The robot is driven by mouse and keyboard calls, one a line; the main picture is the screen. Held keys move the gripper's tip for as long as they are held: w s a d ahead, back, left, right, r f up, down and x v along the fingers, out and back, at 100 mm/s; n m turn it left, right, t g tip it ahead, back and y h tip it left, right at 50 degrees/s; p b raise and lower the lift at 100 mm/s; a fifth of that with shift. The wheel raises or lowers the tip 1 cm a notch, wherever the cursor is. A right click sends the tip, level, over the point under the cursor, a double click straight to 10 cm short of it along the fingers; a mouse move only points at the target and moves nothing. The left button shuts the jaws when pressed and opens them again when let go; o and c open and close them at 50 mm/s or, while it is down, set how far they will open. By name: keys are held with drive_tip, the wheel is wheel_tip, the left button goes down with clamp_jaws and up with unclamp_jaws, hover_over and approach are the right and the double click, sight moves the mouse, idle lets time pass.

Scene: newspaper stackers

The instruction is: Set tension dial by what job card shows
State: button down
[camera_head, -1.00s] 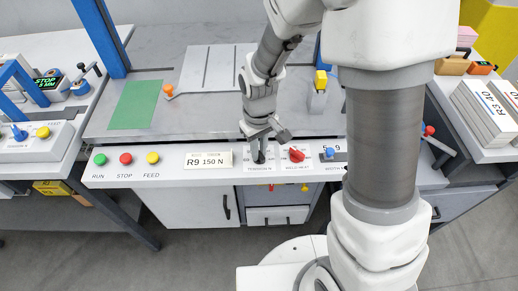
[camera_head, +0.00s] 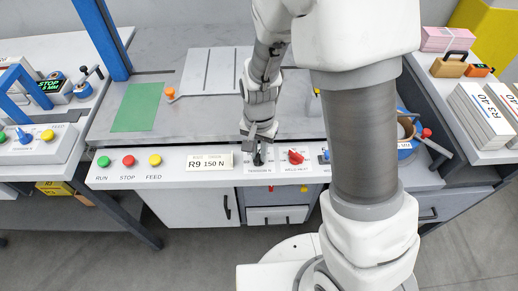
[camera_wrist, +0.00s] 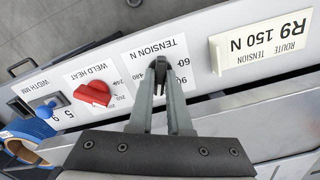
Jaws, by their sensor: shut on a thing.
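The job card (camera_head: 209,161) on the panel's front strip reads R9 150 N. It also shows upside down in the wrist view (camera_wrist: 265,45), with the words ROUTE and TENSION. The black tension dial (camera_wrist: 158,66) sits on a white plate marked TENSION N. Numbers such as 60 and 90 show beside it; others are covered by the fingers, and I cannot tell the dial's exact setting. My gripper (camera_wrist: 159,74) is shut on the dial, one finger on each side. In the head view my gripper (camera_head: 258,150) comes down onto the dial from above.
The red weld heat knob (camera_wrist: 93,94) and the blue width knob (camera_wrist: 45,108) sit beside the dial. Green (camera_head: 103,161), red (camera_head: 128,160) and yellow (camera_head: 155,160) buttons line the panel's left. A green mat (camera_head: 135,107) lies on the worktop. Paper stacks (camera_head: 480,118) stand at right.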

sight(259, 155)
drive_tip(key=shift+m+p, duration=0.85)
drive_tip(key=shift+m, duration=1.15)
drive_tip(key=c, duration=0.9)
unclamp_jaws()
drive_tip(key=shift+o, duration=0.2)
drive_tip(key=shift+r, duration=0.1)
wheel_tip(259, 155, up, 17)
drive_tip(key=p, duration=0.3)
drive_tip(key=shift+r+p, duration=0.15)
drive_tip(key=shift+p, duration=0.25)
